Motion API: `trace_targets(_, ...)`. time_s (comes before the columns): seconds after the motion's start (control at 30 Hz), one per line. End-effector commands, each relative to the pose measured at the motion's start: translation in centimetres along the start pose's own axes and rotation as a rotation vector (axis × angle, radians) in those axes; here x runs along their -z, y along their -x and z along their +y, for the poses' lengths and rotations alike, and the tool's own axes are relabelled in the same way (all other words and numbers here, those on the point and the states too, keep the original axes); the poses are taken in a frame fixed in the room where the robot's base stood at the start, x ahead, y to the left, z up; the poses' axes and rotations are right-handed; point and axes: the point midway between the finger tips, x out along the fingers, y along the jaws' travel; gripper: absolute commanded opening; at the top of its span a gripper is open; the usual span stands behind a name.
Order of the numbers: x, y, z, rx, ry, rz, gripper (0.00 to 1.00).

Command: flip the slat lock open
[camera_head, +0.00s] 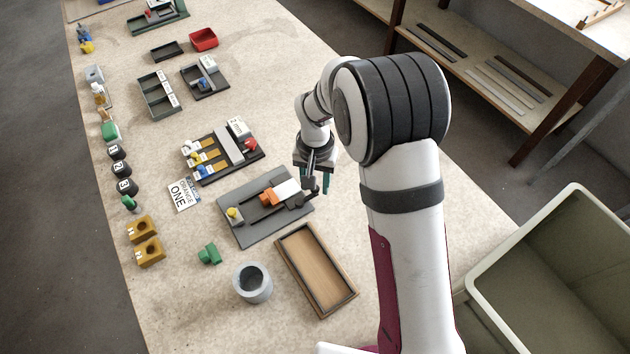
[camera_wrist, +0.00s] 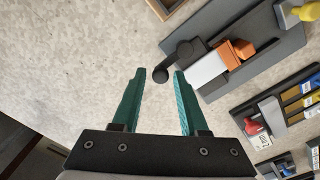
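The grey plate (camera_head: 250,232) carries an orange block (camera_head: 270,197), a white slat (camera_head: 288,188) and a yellow-topped piece (camera_head: 235,215). The wrist view also shows the orange block (camera_wrist: 238,52) and white slat (camera_wrist: 207,69). A black lever (camera_wrist: 182,54) with a round knob (camera_wrist: 160,75) sits at the slat's end. I take this lever to be the slat lock. My gripper (camera_wrist: 160,72) is open and empty, with green fingers. In the wrist view the knob appears between the fingertips; whether it is at their depth I cannot tell. In the head view my gripper (camera_head: 318,182) is at the plate's right end.
A wooden tray (camera_head: 281,250) and a grey cup (camera_head: 252,283) stand in front of the plate. Another fixture with yellow and red pieces (camera_head: 215,157) is behind it. The bench right of the plate is bare.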

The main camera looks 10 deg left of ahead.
Motion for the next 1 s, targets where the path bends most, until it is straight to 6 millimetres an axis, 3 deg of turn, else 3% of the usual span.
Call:
trace_targets(0.33,0.0,0.0,0.0,0.0,0.001,0.0,0.56)
trace_targets(0.43,0.1,1.0,-0.1,0.001,0.002,0.002,0.56)
trace_targets(0.57,0.1,4.3,-0.1,0.003,0.001,0.006,0.56)
trace_targets(0.8,0.1,11.9,-0.1,0.003,0.001,0.005,0.56)
trace_targets(1.0,0.0,15.2,0.0,0.001,0.001,0.002,0.56)
